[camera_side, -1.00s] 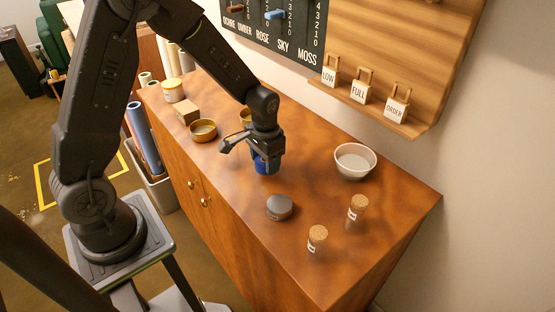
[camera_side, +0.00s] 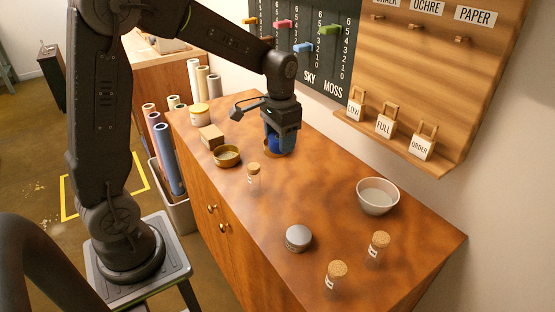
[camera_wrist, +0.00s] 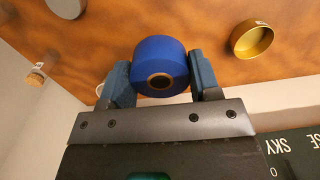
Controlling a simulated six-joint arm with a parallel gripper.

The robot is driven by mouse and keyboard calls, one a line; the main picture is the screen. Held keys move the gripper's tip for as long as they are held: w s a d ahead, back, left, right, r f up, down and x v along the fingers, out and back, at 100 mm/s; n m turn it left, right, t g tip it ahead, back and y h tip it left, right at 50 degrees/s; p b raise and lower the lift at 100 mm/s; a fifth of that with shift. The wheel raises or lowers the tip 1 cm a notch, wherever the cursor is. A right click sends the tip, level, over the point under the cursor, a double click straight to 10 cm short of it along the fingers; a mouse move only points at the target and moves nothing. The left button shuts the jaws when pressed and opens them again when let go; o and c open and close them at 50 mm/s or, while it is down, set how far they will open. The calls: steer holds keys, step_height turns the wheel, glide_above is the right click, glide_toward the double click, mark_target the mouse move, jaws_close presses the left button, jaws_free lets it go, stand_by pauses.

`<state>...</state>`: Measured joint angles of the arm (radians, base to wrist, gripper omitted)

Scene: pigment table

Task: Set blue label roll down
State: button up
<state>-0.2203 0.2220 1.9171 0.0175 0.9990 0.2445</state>
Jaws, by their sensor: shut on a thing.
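The blue label roll (camera_side: 273,143) is held between the two fingers of my gripper (camera_side: 281,143), which is shut on it. In the wrist view the roll (camera_wrist: 160,58) shows its dark core hole, with a finger on either side. In the side view it is low over the back left part of the wooden cabinet top (camera_side: 325,190). A gold-brown rim (camera_side: 268,153) shows at its foot, mostly hidden by the roll and fingers. I cannot tell whether the roll touches it or the surface.
A gold dish (camera_side: 227,156), corked jar (camera_side: 253,178) and wooden block (camera_side: 211,137) stand near my gripper. A grey round tin (camera_side: 298,238), white bowl (camera_side: 378,196) and two corked jars (camera_side: 378,246) stand to the right. The slider board (camera_side: 310,40) rises behind. The middle top is clear.

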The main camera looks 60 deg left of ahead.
steer(key=s+a+m, duration=0.1)
steer(key=s+a, duration=0.1)
steer(key=a, duration=1.2)
glide_above(286, 177)
step_height(286, 177, down, 12)
steer(key=shift+s+f, duration=0.1)
steer(key=shift+f, duration=1.95)
steer(key=shift+f, duration=0.1)
steer(key=o, duration=0.9)
